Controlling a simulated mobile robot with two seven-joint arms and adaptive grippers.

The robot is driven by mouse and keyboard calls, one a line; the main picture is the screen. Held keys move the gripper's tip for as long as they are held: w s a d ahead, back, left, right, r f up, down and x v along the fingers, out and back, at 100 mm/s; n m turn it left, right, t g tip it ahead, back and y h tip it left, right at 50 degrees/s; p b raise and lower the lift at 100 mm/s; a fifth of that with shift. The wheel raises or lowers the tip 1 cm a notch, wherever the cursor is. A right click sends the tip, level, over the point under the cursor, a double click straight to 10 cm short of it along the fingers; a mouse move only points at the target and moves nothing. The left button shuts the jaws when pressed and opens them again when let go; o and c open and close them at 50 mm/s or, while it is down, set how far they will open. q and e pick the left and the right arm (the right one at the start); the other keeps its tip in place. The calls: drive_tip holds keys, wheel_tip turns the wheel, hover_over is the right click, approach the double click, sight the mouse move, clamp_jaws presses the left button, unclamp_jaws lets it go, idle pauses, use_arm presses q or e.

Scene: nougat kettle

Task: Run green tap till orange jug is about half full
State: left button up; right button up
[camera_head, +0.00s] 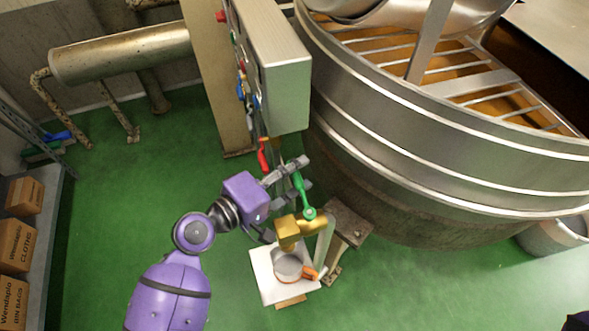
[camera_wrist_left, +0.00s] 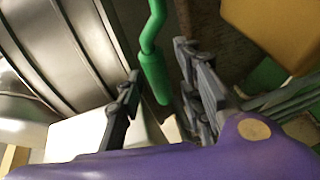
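The green tap lever (camera_head: 304,196) rises from the brass tap (camera_head: 288,231) beside the big steel kettle. My left gripper (camera_head: 296,176) is at the lever's upper end, with its fingers apart. In the left wrist view the lever's green grip (camera_wrist_left: 154,76) lies between the two separated fingers (camera_wrist_left: 160,98); I cannot tell if either touches it. The jug (camera_head: 287,267) with an orange handle (camera_head: 309,273) stands under the tap's spout on a white square platform (camera_head: 266,287). The tap partly covers the jug, and its fill level cannot be made out. My right gripper is not in view.
The steel kettle (camera_head: 400,150) fills the right side. A grey control box (camera_head: 275,70) on a beige post stands above the tap, with a red lever (camera_head: 263,155) below it. Shelved cartons (camera_head: 18,245) stand at the left. Green floor is clear between.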

use_arm(q)
drive_tip(key=shift+d, duration=0.1)
clamp_jaws()
idle(0.5)
